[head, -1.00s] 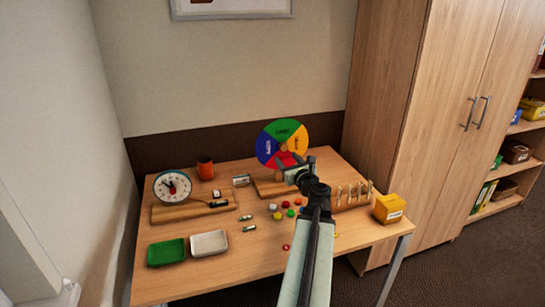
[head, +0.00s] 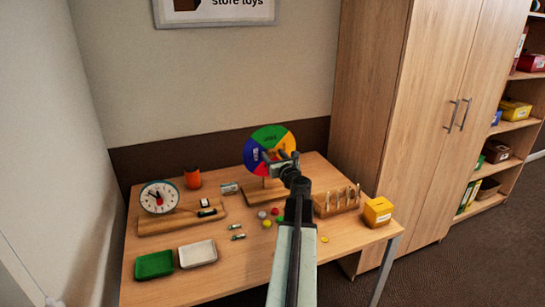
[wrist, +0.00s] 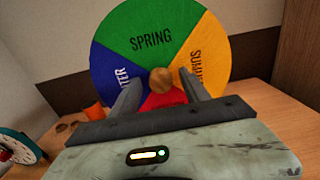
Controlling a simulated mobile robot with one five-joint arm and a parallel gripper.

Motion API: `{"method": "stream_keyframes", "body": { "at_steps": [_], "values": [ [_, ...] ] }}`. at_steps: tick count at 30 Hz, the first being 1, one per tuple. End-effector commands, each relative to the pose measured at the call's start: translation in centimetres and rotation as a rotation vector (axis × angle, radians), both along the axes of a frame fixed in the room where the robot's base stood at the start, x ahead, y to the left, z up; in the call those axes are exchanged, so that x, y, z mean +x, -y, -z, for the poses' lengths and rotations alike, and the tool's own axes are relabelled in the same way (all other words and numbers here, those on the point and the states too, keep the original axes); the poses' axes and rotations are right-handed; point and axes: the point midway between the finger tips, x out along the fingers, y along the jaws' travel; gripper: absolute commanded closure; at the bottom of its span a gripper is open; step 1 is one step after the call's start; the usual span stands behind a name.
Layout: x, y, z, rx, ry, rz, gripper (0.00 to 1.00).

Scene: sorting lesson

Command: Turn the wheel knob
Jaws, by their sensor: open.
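The season wheel (head: 269,139) stands upright on a wooden base at the back of the table, with green, yellow, red and blue sectors. In the wrist view the wheel (wrist: 152,37) fills the upper middle, with SPRING at the top. Its round wooden knob (wrist: 161,80) sits at the wheel's centre. My gripper (wrist: 161,90) is open, with one finger on each side of the knob in the picture. I cannot tell how far the fingertips are from the knob in depth. In the head view my gripper (head: 280,160) covers the knob and the lower part of the wheel.
A clock (head: 159,197) on a wooden board and an orange cup (head: 192,177) stand at left. Green (head: 154,265) and white (head: 197,254) trays lie in front. A peg rack (head: 334,204) and yellow box (head: 378,211) stand at right. Small coloured pieces lie mid-table.

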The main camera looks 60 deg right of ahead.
Motion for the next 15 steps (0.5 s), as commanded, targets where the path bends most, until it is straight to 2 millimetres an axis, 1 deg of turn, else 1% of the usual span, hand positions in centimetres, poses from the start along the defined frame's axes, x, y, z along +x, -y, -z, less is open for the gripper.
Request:
{"method": "stream_keyframes", "body": {
  "at_steps": [1,2,3,5,6,7,8,15],
  "values": [
    [0.01,-0.03,0.0,0.0,0.0,0.0,0.52],
    [0.01,-0.03,0.0,0.0,0.0,0.0,0.6],
    [0.02,-0.04,0.0,0.0,0.0,-0.001,0.71],
    [0.02,-0.05,0.0,0.0,0.0,-0.001,0.88],
    [0.03,-0.05,0.0,0.0,0.0,-0.001,0.99],
    [0.03,-0.05,0.0,0.0,0.0,-0.001,1.0],
    [0.49,-0.32,0.0,0.0,0.0,-0.007,1.0],
    [0.26,-0.23,0.0,-0.022,-0.016,-0.005,1.0]
  ]
}}
